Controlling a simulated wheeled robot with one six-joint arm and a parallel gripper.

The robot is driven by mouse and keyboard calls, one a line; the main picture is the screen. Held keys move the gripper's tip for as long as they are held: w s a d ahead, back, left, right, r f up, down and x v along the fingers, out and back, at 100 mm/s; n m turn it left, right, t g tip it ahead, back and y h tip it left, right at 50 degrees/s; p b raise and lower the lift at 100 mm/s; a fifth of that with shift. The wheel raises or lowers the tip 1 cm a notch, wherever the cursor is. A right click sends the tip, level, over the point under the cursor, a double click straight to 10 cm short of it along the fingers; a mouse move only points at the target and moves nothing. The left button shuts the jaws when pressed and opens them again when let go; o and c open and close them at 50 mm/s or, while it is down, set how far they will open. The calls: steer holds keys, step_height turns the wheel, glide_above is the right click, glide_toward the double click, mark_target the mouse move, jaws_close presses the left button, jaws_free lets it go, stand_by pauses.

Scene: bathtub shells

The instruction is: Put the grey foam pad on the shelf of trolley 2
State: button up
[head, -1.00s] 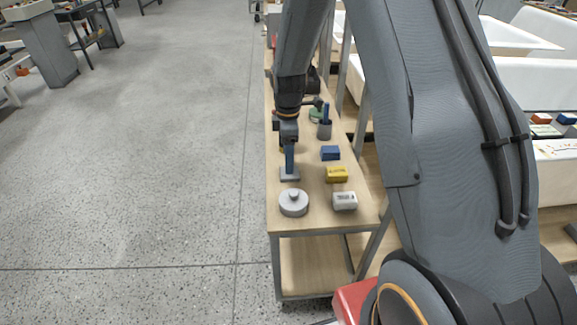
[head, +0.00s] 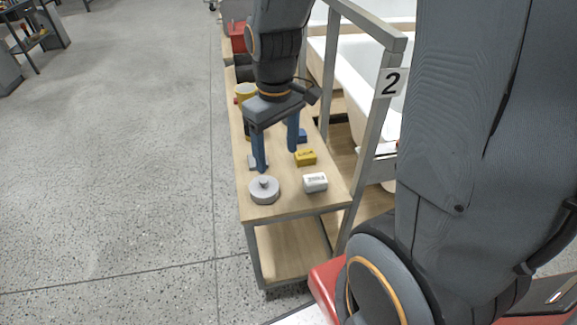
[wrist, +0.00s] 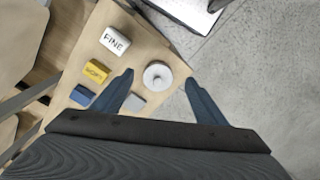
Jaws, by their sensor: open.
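My gripper (head: 277,160) points down, open and empty, above the trolley top. The lower wooden shelf (head: 287,250) shows bare at the front. A "2" sign (head: 391,83) is on the frame post.
A white block marked FINE (head: 315,182), a yellow block (head: 305,158) and a blue block (wrist: 82,96) lie beside the pad. A yellow cup (head: 244,92) and a red box (head: 238,37) stand farther back. Open floor (head: 130,190) lies left.

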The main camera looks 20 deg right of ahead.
steer(key=s+m, duration=0.4)
steer(key=s, duration=0.2)
steer(key=shift+s+d, duration=0.15)
steer(key=shift+s, duration=0.25)
stand_by(0.8)
